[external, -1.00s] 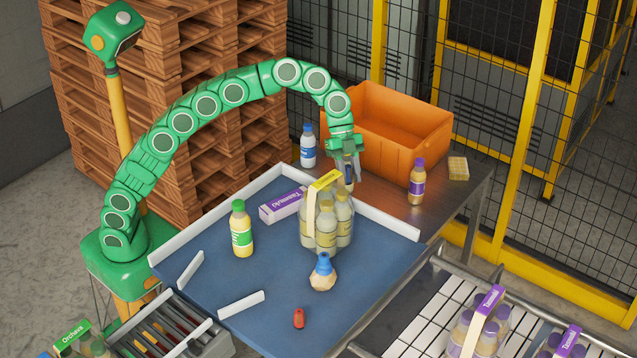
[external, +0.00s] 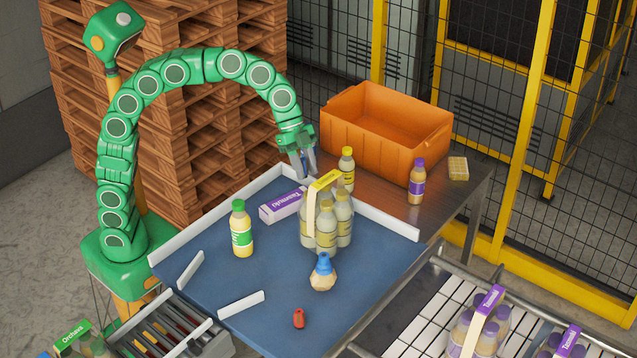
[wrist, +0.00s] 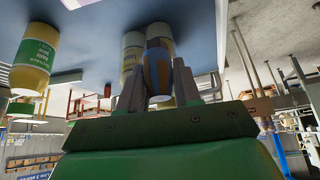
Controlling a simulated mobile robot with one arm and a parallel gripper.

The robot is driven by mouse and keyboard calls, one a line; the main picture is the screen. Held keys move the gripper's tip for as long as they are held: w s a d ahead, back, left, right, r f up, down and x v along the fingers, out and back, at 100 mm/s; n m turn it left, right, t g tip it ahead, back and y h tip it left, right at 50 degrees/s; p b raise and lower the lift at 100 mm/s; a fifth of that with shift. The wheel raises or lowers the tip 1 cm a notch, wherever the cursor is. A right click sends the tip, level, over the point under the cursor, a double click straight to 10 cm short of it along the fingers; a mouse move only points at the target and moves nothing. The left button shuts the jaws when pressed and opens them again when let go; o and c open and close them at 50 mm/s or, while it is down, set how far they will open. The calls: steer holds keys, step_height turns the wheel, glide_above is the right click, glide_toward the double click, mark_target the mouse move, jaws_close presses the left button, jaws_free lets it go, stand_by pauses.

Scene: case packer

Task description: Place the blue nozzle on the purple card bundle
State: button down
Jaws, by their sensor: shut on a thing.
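A blue-topped nozzle (external: 323,272) with a pale tan base stands on the blue mat, in front of the yellow-card bottle bundle. A bundle with a purple card (external: 488,308) stands on the rollers at the lower right. A second purple-card bundle (external: 565,343) is cut off at the picture's corner. My gripper (external: 304,173) is over the mat's back edge, well away from the nozzle. In the wrist view, its fingers (wrist: 160,92) are shut on a blue and brown thing (wrist: 158,70). I cannot tell exactly what it is.
An orange crate (external: 385,140) and bottles stand behind. White rails (external: 375,216) edge the mat.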

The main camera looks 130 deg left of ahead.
mark_target(289, 201)
steer(key=shift+n+y, duration=0.4)
steer(key=shift+n, duration=0.2)
steer(key=shift+s+d+f, duration=0.45)
steer(key=shift+s+f, duration=0.2)
steer(key=shift+f, duration=0.7)
steer(key=shift+s+d+f, duration=0.45)
steer(key=shift+s+f, duration=0.25)
steer(key=shift+f, duration=0.7)
steer(key=shift+s+d+f, duration=0.45)
steer(key=shift+s+f, duration=0.2)
steer(key=shift+f, duration=0.7)
steer(key=shift+f, duration=0.1)
steer(key=c, duration=0.8)
jaws_free()
steer(key=v, duration=1.2)
steer(key=shift+s, duration=0.1)
